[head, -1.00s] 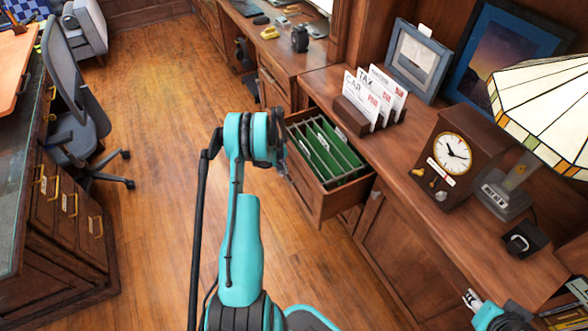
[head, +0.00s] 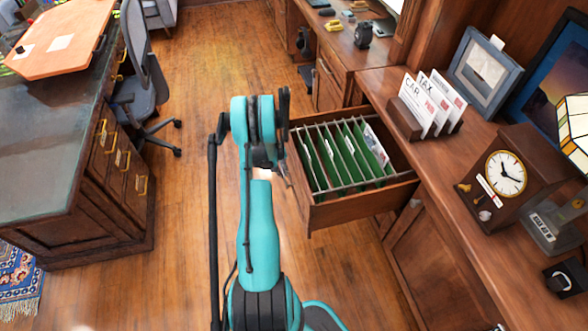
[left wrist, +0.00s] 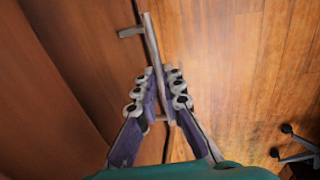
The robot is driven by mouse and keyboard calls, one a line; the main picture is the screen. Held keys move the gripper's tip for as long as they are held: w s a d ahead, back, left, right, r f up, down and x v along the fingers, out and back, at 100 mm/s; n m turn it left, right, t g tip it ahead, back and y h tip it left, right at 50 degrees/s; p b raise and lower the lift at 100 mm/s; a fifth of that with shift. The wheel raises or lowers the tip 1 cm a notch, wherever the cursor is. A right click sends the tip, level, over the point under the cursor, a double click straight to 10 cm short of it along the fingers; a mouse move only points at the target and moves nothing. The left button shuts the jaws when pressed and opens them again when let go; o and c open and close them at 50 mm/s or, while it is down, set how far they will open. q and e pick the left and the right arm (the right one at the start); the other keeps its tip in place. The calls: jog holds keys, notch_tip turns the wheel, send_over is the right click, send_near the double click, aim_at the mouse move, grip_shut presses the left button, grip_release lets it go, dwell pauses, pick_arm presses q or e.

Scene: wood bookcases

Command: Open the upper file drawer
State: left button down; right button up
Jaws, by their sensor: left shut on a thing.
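The upper file drawer (head: 350,207) stands pulled out from the wood cabinet, and green hanging files (head: 345,160) show inside it. In the left wrist view, my left gripper (left wrist: 160,75) is shut on the metal drawer handle (left wrist: 151,40), with the drawer front (left wrist: 85,50) beside it. In the head view my left gripper (head: 285,175) is at the drawer's front left side, mostly hidden behind my teal arm. Only a small tip of what looks like my right gripper (head: 498,327) shows at the bottom edge.
A letter holder (head: 404,120) with cards, a wooden clock (head: 505,175) and a picture frame (head: 485,72) stand on the cabinet top. A desk (head: 60,150) and an office chair (head: 140,75) stand at the left. Wood floor (head: 195,200) lies clear between.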

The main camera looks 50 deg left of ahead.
pick_arm(q)
jog(key=shift+s+a, duration=0.3)
jog(key=shift+s, duration=0.35)
jog(key=shift+s+a, duration=0.25)
jog(key=shift+s, duration=0.35)
jog(key=shift+s+a, duration=0.3)
jog(key=shift+s, duration=0.35)
jog(key=c, duration=1.6)
grip_release()
jog(key=shift+r, duration=0.15)
jog(key=r, duration=0.3)
jog(key=s+r, duration=0.1)
jog(key=r, duration=0.3)
jog(key=s+a+r, duration=0.1)
jog(key=r, duration=0.3)
jog(key=shift+s+r, duration=0.1)
jog(key=shift+r, duration=0.15)
